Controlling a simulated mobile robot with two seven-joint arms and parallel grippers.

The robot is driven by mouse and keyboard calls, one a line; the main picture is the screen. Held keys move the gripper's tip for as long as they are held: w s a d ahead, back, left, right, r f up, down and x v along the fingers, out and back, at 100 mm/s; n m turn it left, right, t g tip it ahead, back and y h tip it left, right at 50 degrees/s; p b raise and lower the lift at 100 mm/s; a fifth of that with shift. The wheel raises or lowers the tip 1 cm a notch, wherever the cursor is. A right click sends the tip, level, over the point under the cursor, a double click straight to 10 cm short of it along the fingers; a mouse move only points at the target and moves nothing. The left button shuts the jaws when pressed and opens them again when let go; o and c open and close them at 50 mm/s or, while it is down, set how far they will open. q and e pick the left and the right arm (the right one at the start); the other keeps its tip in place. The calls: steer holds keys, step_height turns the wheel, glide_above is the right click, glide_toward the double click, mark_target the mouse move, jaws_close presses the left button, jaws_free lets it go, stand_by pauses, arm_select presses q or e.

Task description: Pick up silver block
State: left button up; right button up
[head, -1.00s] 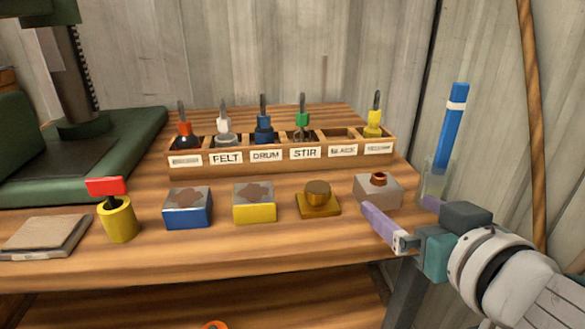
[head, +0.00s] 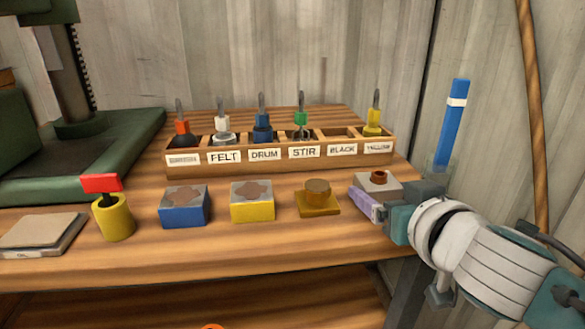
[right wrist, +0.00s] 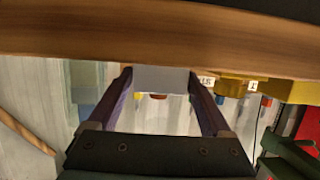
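The silver block (head: 381,184) is a grey square block with a brown ring-like piece on top. It sits on the workbench at the right end of a row of blocks. My right gripper (head: 385,203) is low at its near right side, with a purple finger in front of the block. In the right wrist view, my right gripper (right wrist: 160,85) is open, its two fingers on either side of the silver block (right wrist: 161,79). Whether the fingers touch it I cannot tell. My left gripper is not in view.
A gold block (head: 318,200), a yellow block (head: 252,207) and a blue block (head: 184,210) stand to the left on the workbench (head: 200,255). A labelled wooden rack (head: 290,160) is behind. A blue tube (head: 452,125) stands at the right, close to my right arm.

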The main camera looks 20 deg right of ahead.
jaws_close()
stand_by(0.5)
steer(key=shift+r, duration=0.15)
